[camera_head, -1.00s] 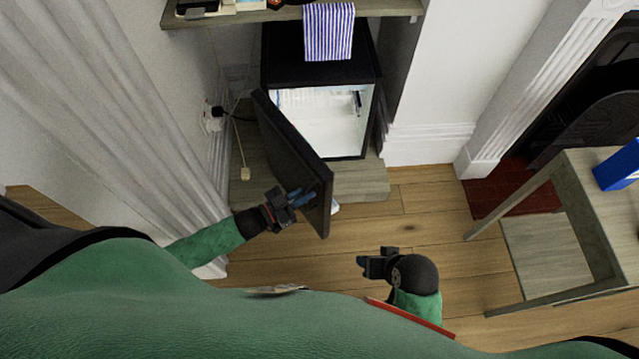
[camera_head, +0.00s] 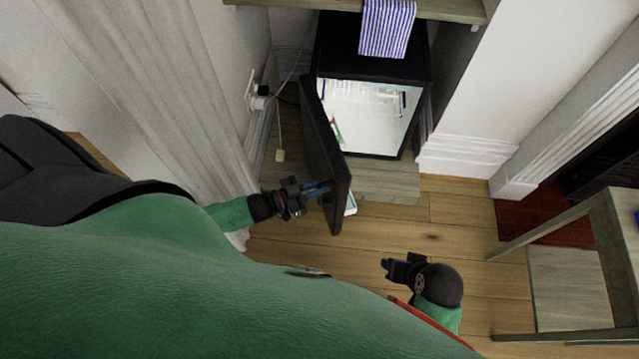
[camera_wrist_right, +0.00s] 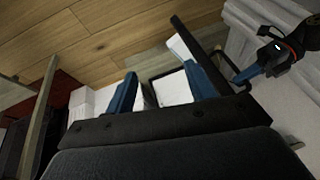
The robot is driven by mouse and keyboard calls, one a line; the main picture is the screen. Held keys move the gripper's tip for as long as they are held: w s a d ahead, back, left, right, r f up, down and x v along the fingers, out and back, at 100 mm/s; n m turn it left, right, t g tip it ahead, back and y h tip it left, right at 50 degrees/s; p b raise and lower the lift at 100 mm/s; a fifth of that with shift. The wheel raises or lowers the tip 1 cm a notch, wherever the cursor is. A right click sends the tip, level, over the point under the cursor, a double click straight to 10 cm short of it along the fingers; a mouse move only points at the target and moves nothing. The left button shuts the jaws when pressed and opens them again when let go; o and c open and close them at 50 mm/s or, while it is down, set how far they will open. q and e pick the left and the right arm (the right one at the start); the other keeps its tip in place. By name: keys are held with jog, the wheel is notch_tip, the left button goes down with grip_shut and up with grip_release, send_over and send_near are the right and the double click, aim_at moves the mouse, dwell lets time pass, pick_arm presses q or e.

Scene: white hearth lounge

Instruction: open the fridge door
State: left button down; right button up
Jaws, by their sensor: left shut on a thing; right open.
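The small black fridge (camera_head: 372,55) stands under a shelf, its bright white interior (camera_head: 368,115) in view. Its dark door (camera_head: 324,150) is swung wide open toward the left and toward me. My left gripper (camera_head: 318,189) is at the outer side of the door near its free edge, shut on the door; the exact contact is hard to see. My right gripper (camera_head: 388,267) is open and empty above the wooden floor, right of the door and apart from it. The right wrist view shows its two blue fingers spread (camera_wrist_right: 162,92), with the door (camera_wrist_right: 205,55) beyond.
A striped cloth (camera_head: 387,28) hangs from the shelf (camera_head: 455,10) over the fridge. A wooden table (camera_head: 610,240) is at the right. The floor (camera_head: 400,215) before the fridge is clear.

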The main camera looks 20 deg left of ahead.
pick_arm(q)
jog(key=c, duration=1.6)
grip_release()
jog(key=shift+w, duration=0.1)
jog(key=shift+o, duration=0.2)
pick_arm(e)
jog(key=shift+w, duration=0.1)
pick_arm(q)
jog(key=shift+a, duration=0.1)
jog(key=b+v, duration=0.1)
jog(key=v, duration=0.6)
jog(key=shift+s+a, duration=0.3)
pick_arm(e)
jog(key=shift+w+a+f+y, duration=0.15)
jog(key=shift+a+f+y, duration=0.15)
jog(key=shift+a+f, duration=0.55)
pick_arm(q)
jog(key=shift+r, duration=0.1)
